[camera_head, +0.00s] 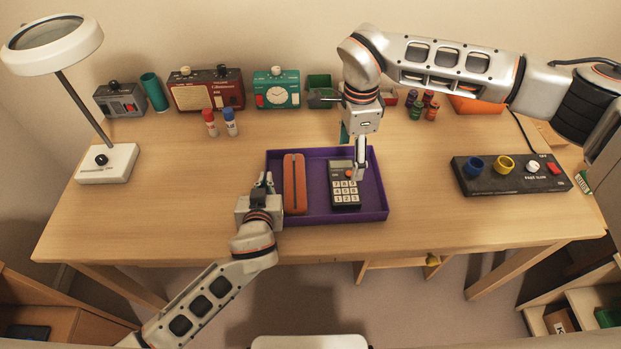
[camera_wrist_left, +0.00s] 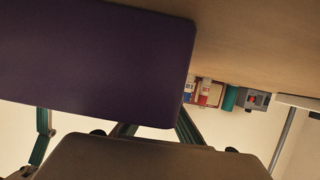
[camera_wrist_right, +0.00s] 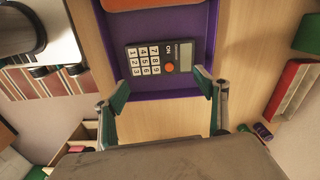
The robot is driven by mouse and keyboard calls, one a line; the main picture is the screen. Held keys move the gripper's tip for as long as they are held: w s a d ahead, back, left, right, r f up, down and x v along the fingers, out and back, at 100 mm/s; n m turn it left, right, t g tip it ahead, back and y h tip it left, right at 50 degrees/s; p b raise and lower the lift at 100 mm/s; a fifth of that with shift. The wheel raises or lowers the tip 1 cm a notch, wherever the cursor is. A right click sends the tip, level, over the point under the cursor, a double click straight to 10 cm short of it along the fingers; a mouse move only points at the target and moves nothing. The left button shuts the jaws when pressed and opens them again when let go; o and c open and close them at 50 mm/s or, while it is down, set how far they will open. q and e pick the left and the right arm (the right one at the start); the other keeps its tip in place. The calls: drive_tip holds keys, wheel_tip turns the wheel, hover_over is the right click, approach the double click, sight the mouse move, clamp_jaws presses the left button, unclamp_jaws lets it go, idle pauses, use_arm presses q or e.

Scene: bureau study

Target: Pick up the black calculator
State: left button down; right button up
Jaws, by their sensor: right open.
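The black calculator (camera_head: 344,192) lies in the right part of a purple tray (camera_head: 378,208) on the desk. Its keys and orange button show in the right wrist view (camera_wrist_right: 160,60). My right gripper (camera_head: 353,150) is open and empty above the calculator's far end. In the right wrist view its fingers (camera_wrist_right: 163,97) are spread wide, with the calculator beyond them. My left gripper (camera_head: 265,182) is at the tray's left edge, beside an orange case (camera_head: 294,184). In the left wrist view the tray (camera_wrist_left: 90,60) hides part of its fingers, and its opening is unclear.
A white lamp (camera_head: 107,164) stands at the left. The desk is clear on both sides of the tray.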

drive_tip(key=m, duration=0.5)
drive_tip(key=m+t, duration=0.2)
drive_tip(key=m, duration=1.2)
hover_over(344, 181)
drive_tip(key=s, duration=0.1)
wheel_tip(344, 181, down, 4)
drive_tip(key=shift+s+d+f, duration=0.1)
drive_tip(key=shift+d, duration=0.05)
drive_tip(key=shift+w+f, duration=0.2)
drive_tip(key=shift+f, duration=0.75)
drive_tip(key=shift+w+f, duration=0.2)
drive_tip(key=shift+f, duration=0.7)
drive_tip(key=shift+w+f, duration=0.2)
drive_tip(key=shift+f, duration=0.75)
drive_tip(key=shift+c, duration=0.5)
drive_tip(key=c, duration=1.2)
